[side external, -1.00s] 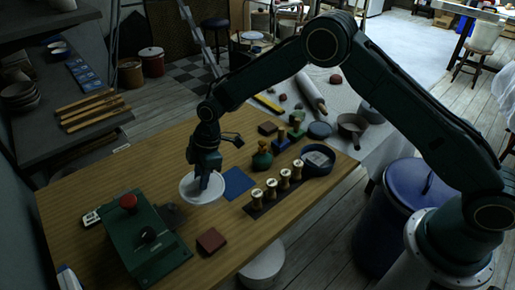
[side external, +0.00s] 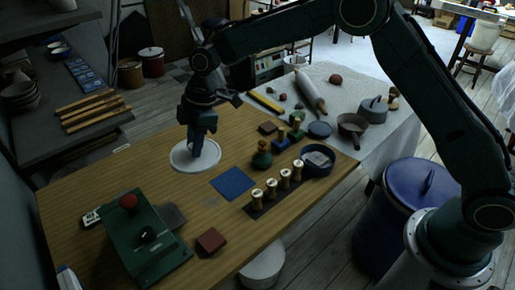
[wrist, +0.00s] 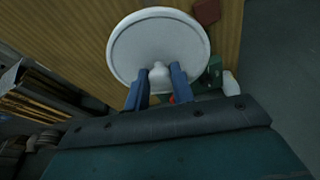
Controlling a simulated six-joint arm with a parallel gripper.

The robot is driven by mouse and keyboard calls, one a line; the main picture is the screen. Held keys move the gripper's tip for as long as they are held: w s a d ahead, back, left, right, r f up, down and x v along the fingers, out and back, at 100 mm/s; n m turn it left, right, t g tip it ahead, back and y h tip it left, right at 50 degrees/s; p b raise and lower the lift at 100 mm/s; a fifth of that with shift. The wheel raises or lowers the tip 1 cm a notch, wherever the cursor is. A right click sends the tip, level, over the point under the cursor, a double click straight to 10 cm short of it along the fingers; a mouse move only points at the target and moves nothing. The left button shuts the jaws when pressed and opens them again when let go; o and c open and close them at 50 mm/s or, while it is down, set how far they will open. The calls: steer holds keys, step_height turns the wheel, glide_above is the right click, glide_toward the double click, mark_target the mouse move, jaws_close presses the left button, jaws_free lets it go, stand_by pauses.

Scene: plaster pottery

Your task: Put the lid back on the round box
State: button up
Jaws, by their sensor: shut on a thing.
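A white round lid (side external: 180,157) with a raised rim and a central knob is in my gripper (side external: 197,150), near the table's far left part. In the wrist view the fingers (wrist: 159,86) of my gripper are shut on the lid's white knob (wrist: 159,74), and the lid's flat disc (wrist: 150,42) spreads beyond them. How high the lid is above the wood is hard to tell. A dark blue round open box (side external: 318,165) with something pale inside stands at the table's right end. I cannot tell for sure that it is the lid's box.
A green machine (side external: 146,240) with a red knob stands front left. A reddish block (side external: 211,241) lies nearby.

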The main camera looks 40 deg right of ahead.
stand_by(0.4)
steer(key=shift+w+d+f, duration=0.15)
steer(key=shift+d, duration=0.5)
steer(key=s+d+f+m, duration=0.2)
steer(key=s+d+m, duration=0.2)
steer(key=d, duration=0.8)
steer(key=s+d+f+m+t+h, duration=0.1)
steer(key=s+d+f+m, duration=0.2)
steer(key=d, duration=0.9)
steer(key=s+d+f+m+t+h, duration=0.1)
steer(key=s+d+f+m, duration=0.2)
steer(key=d, duration=0.9)
steer(key=shift+s+d+m, duration=0.2)
steer(key=shift+s+m, duration=0.8)
steer(key=shift+s, duration=0.05)
steer(key=shift+f, duration=0.2)
steer(key=shift+s+d+x, duration=0.1)
steer(key=shift+s+x, duration=0.1)
steer(key=shift+x, duration=0.8)
steer(key=shift+s+d+x, duration=0.1)
steer(key=shift+s+x, duration=0.15)
steer(key=shift+x, duration=0.7)
steer(key=shift+s+d+x, duration=0.1)
steer(key=shift+s+x, duration=0.1)
steer(key=shift+x, duration=0.8)
steer(key=shift+f, duration=0.4)
